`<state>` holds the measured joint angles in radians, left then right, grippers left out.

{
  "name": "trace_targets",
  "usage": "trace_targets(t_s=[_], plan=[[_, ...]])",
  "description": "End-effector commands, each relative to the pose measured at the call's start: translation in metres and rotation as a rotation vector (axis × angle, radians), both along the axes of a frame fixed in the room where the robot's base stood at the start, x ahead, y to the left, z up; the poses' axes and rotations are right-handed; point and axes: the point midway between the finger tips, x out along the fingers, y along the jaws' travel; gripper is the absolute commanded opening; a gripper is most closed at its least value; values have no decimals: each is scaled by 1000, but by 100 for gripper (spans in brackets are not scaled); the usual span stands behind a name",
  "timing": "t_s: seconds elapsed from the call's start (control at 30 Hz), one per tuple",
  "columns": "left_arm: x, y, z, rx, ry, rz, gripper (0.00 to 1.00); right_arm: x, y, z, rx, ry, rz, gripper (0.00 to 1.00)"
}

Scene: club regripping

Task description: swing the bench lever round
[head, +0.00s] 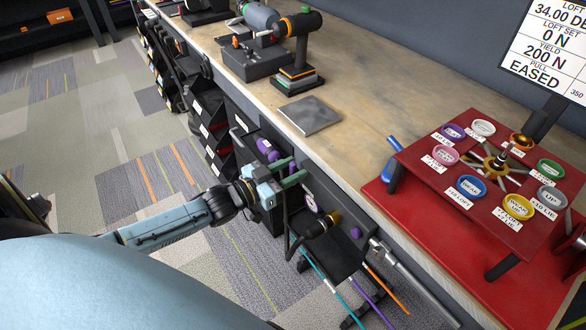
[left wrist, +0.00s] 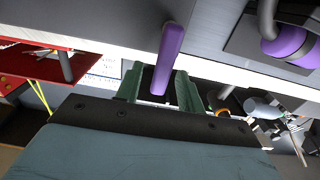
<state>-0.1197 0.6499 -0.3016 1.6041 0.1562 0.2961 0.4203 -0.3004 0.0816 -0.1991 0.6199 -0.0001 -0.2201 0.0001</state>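A purple handle (left wrist: 168,52) sticks out from the grey bench front in the left wrist view; I take it as the bench lever. My left gripper (head: 288,171) is at the bench front in the head view, its two green fingers apart. In the left wrist view the left gripper (left wrist: 160,90) has a finger on each side of the purple handle's lower end. Gaps seem to show beside the handle, but contact is hard to judge. In the head view the fingers hide most of that handle. My right gripper is not in view.
A second purple grip (head: 266,149) sits on the bench front left of my fingers. A black holder with a dark club grip (head: 322,224) is just below right. A red stand (head: 462,187) with coloured rings stands on the bench top. The carpet floor (head: 130,130) is open at left.

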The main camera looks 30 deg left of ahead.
Motion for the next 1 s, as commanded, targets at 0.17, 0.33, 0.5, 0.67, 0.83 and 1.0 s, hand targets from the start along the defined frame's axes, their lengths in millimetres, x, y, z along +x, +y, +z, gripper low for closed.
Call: trace_targets(t_s=[0.17, 0.33, 0.5, 0.67, 0.83, 1.0], plan=[[8, -3, 0, 0, 0, 0, 38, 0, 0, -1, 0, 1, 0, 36], [8, -3, 0, 1, 1, 0, 38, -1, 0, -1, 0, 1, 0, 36], [8, -3, 0, 1, 1, 0, 28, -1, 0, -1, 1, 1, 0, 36], [8, -3, 0, 0, 0, 0, 7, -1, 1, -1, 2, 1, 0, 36], [8, -3, 0, 1, 0, 0, 0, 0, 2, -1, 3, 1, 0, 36], [8, -4, 0, 18, -6, 0, 0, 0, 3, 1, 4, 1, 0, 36]])
